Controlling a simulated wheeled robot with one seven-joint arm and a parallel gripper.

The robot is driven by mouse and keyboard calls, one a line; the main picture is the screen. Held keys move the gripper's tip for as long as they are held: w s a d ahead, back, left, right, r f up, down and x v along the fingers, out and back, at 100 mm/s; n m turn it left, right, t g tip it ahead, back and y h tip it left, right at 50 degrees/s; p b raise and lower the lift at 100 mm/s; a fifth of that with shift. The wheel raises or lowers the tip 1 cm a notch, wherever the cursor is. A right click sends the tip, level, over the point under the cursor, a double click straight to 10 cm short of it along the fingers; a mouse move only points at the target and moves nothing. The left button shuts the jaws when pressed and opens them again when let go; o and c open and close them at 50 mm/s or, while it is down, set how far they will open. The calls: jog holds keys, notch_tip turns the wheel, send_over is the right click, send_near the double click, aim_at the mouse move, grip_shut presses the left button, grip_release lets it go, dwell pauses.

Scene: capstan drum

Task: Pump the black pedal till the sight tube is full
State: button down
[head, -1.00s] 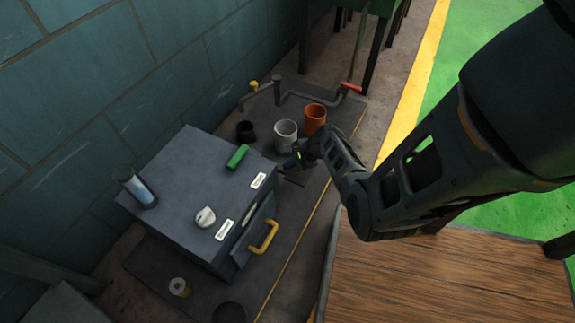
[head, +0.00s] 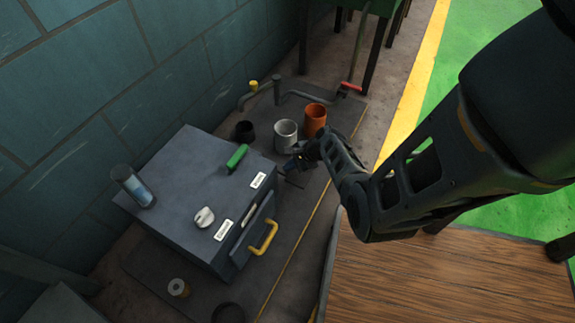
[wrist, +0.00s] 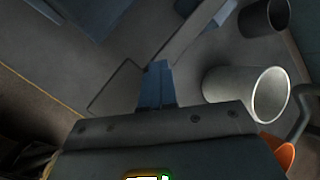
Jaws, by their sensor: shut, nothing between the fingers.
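The sight tube (head: 133,187) stands at the far left corner of the grey box. It shows blue in its lower part and looks greyer near the top; the exact level is hard to read. A dark flat plate, which looks like the black pedal (head: 296,180), sticks out low beside the box's right side. In the wrist view the plate (wrist: 118,85) lies left of the fingers. My gripper (head: 288,166) is shut and empty, pointing down close over the plate. Its fingers also show in the wrist view (wrist: 155,75). I cannot tell whether they touch the plate.
The grey box (head: 190,180) carries a green handle (head: 237,158), a white knob (head: 204,217) and a yellow front handle (head: 264,237). A white cup (head: 286,135), an orange cup (head: 315,120) and a black cup (head: 245,131) stand close behind my gripper. A pipe with a red handle (head: 351,86) lies beyond.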

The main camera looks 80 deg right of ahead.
jog(key=shift+s+a+f+b, duration=0.15)
jog(key=shift+s+f+b, duration=0.2)
jog(key=shift+f, duration=0.25)
jog(key=shift+s+a+f+b, duration=0.1)
jog(key=shift+s+f+b, duration=0.2)
jog(key=shift+f, duration=0.25)
dwell(0.9)
jog(key=shift+w, duration=0.15)
jog(key=shift+w+d+r+p, duration=0.1)
jog(key=shift+w+r+p, duration=0.15)
jog(key=shift+r+p, duration=0.3)
jog(key=shift+w+d+r+p, duration=0.1)
jog(key=shift+w+r+p, duration=0.1)
jog(key=shift+r+p, duration=0.3)
jog(key=shift+w+d+r+p, duration=0.1)
jog(key=shift+w+r+p, duration=0.15)
jog(key=shift+r+p, duration=0.55)
jog(key=shift+w+d+r+p, duration=0.1)
jog(key=shift+w+r+p, duration=0.2)
jog(key=shift+r+p, duration=0.5)
jog(key=shift+w+r+p, duration=0.25)
jog(key=shift+r+p, duration=0.3)
jog(key=shift+r, duration=0.4)
jog(key=shift+f, duration=0.1)
jog(key=shift+s+a+f+b, duration=0.1)
jog(key=shift+s+f+b, duration=0.2)
jog(key=shift+s+f, duration=0.2)
